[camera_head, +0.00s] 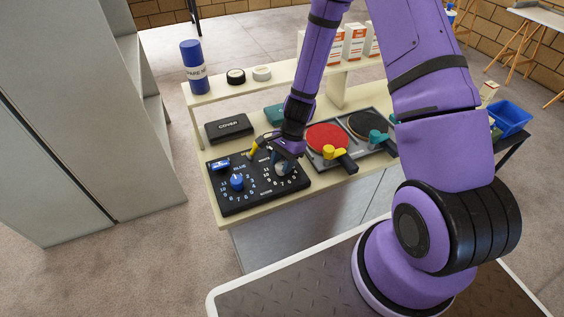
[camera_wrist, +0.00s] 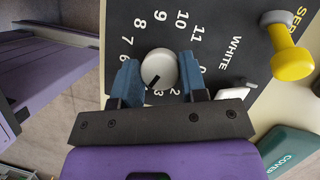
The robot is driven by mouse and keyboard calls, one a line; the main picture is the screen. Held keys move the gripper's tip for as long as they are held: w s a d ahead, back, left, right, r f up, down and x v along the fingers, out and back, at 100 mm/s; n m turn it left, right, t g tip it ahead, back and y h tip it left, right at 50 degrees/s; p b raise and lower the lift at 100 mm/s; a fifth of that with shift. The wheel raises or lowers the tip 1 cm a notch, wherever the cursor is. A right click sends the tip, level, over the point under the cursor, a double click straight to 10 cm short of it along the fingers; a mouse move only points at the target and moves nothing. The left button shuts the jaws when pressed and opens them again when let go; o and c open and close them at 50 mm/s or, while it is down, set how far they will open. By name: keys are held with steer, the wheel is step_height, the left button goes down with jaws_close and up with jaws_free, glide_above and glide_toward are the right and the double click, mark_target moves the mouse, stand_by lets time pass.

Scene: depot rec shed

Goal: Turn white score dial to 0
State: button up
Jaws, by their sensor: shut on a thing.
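The black score panel (camera_head: 258,206) lies on the bench with a blue dial (camera_head: 237,182) on its left. The white score dial (camera_head: 281,168) is at its right, partly hidden by my gripper (camera_head: 283,156). In the wrist view the white dial (camera_wrist: 159,66) sits between the blue fingers of my gripper (camera_wrist: 160,80), which is shut on its sides. The 0 (camera_wrist: 203,70) is to the right of the dial, just beyond the right finger.
A yellow lever (camera_wrist: 291,62) stands close by on the panel. A black cover box (camera_head: 229,128) and teal box (camera_head: 274,114) lie behind. A red paddle (camera_head: 325,135) and black paddle (camera_head: 368,124) lie to the right. A blue can (camera_head: 193,67) stands on the shelf.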

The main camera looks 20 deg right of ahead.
steer(key=shift+n, duration=0.4)
steer(key=n, duration=0.2)
steer(key=n+g+h, duration=0.1)
steer(key=n, duration=0.1)
steer(key=shift+w+a+n+g, duration=0.1)
steer(key=shift+n+g, duration=0.2)
steer(key=shift+n, duration=0.1)
steer(key=n+h, duration=0.1)
steer(key=n, duration=0.1)
steer(key=n+g+h, duration=0.1)
steer(key=n, duration=0.2)
steer(key=shift+a, duration=0.1)
steer(key=n+h, duration=0.2)
steer(key=n, duration=0.4)
steer(key=n+h, duration=0.1)
steer(key=n, duration=0.2)
steer(key=n+t+h, duration=0.1)
steer(key=n, duration=0.1)
steer(key=shift+a+n, duration=0.1)
steer(key=shift+n, duration=0.3)
steer(key=o, duration=0.9)
